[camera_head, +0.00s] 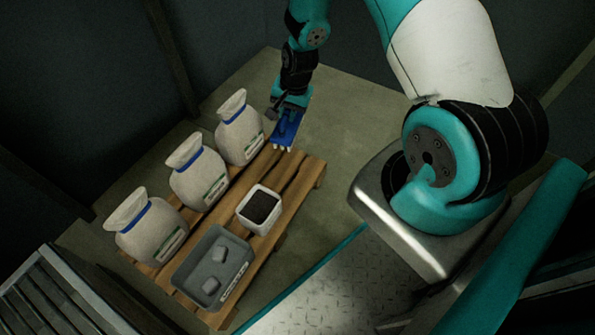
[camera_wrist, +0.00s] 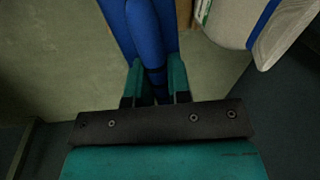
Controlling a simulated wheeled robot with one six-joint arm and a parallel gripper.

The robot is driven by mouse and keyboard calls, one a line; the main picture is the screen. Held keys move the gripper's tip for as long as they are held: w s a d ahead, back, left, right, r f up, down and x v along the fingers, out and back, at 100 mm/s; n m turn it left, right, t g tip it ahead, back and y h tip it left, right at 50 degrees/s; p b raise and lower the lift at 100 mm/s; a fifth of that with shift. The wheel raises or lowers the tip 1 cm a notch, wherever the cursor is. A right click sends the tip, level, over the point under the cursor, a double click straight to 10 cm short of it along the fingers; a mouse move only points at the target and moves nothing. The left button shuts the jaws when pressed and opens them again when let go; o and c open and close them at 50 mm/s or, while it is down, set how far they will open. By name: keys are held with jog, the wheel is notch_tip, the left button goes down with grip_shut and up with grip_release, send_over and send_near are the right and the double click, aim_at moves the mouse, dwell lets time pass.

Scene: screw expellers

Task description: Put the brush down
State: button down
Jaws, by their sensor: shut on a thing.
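The brush (camera_head: 286,128) is blue with pale bristles at its lower end. It is at the far end of the wooden pallet (camera_head: 306,180), beside the farthest sack. My gripper (camera_head: 290,100) is above it and shut on its handle. In the wrist view the blue brush handle (camera_wrist: 150,45) runs up from between the teal fingers of my gripper (camera_wrist: 156,82). The bristles are hidden in the wrist view. I cannot tell whether the bristles touch the pallet.
Three white sacks with blue ties (camera_head: 240,130) stand along the pallet's left side. A white tub of dark material (camera_head: 245,221) and a grey tray with pale blocks (camera_head: 183,272) stand on its right side. Bare floor (camera_head: 345,125) lies right of the pallet.

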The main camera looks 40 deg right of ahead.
aim_at(295, 120)
jog(key=f+m, duration=0.1)
jog(key=d+f, duration=0.1)
jog(key=s+f+m+b, duration=0.1)
jog(key=shift+d+f+m, duration=0.15)
jog(key=shift+d+m, duration=0.15)
jog(key=shift+f+b, duration=4.1)
jog(key=shift+f, duration=4.8)
jog(key=shift+f, duration=0.15)
jog(key=c, duration=1.1)
grip_release()
jog(key=shift+o, duration=0.2)
